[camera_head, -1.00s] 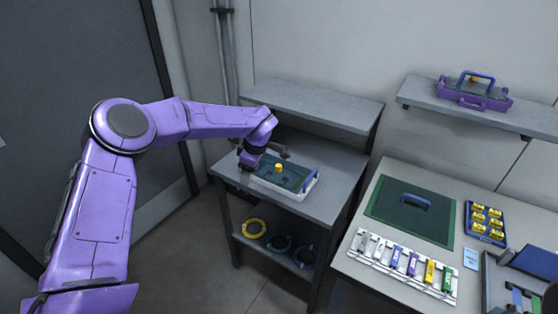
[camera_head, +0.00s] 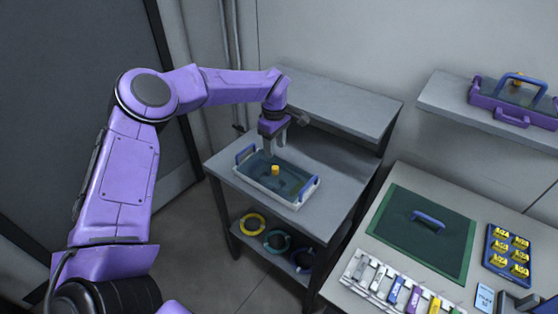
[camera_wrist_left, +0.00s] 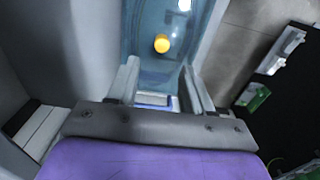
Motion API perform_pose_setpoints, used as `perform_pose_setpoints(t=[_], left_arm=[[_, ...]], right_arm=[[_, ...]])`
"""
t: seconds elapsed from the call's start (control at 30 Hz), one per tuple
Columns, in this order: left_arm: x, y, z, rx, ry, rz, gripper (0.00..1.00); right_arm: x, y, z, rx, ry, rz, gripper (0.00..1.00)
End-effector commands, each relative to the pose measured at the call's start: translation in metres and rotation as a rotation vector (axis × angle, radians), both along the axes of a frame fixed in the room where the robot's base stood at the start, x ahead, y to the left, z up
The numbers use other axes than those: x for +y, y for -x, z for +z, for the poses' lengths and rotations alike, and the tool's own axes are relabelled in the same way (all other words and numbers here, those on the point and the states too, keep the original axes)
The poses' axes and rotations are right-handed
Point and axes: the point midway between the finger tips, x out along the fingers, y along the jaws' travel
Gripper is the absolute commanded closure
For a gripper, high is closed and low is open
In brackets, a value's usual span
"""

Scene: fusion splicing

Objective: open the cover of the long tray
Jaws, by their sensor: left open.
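The long tray (camera_head: 294,203) is white with blue handles at its ends and stands on the top of the grey side cart. Its see-through bluish cover (camera_head: 290,182) lies on it, with a yellow knob (camera_head: 275,170) standing up near the middle. My left gripper (camera_head: 275,155) is open and points down over the back of the tray, close to the knob. In the left wrist view the open left gripper (camera_wrist_left: 162,88) has nothing between its fingers; the yellow knob (camera_wrist_left: 162,44) shows ahead of them, with a blue handle below. My right gripper is not in view.
A raised shelf (camera_head: 335,103) runs behind the cart top. Rings (camera_head: 254,223) lie on the lower shelf. At right, a bench holds a green mat (camera_head: 400,235), a yellow-filled blue tray (camera_head: 508,250) and a white rack (camera_head: 365,275). A purple carrier (camera_head: 510,105) sits on the wall shelf.

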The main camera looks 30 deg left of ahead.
Motion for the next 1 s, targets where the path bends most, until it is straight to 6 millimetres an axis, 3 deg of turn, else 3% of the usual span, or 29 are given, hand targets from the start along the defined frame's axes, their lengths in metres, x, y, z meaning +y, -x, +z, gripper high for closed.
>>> perform_pose_setpoints(t=[0.2, 0.4, 0.73, 0.77, 0.9, 1.0], left_arm=[[-0.002, 0.001, -0.048, 0.006, -0.002, -0.002, 0.5], [-0.001, 0.001, -0.08, 0.003, -0.002, -0.001, 0.5], [0.0, 0.001, -0.089, 0.0, -0.002, 0.001, 0.5], [0.0, 0.001, -0.089, 0.0, -0.002, 0.001, 0.56], [0.0, 0.001, -0.089, 0.001, -0.002, 0.001, 1.0], [0.0, 0.001, -0.089, 0.001, -0.002, 0.001, 1.0]], right_arm=[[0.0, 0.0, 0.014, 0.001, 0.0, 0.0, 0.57], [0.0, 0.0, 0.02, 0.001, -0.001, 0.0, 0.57], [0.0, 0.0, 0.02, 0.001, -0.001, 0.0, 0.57], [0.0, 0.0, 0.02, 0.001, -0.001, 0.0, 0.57], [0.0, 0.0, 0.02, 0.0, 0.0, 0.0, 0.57], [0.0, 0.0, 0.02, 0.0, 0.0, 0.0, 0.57]])
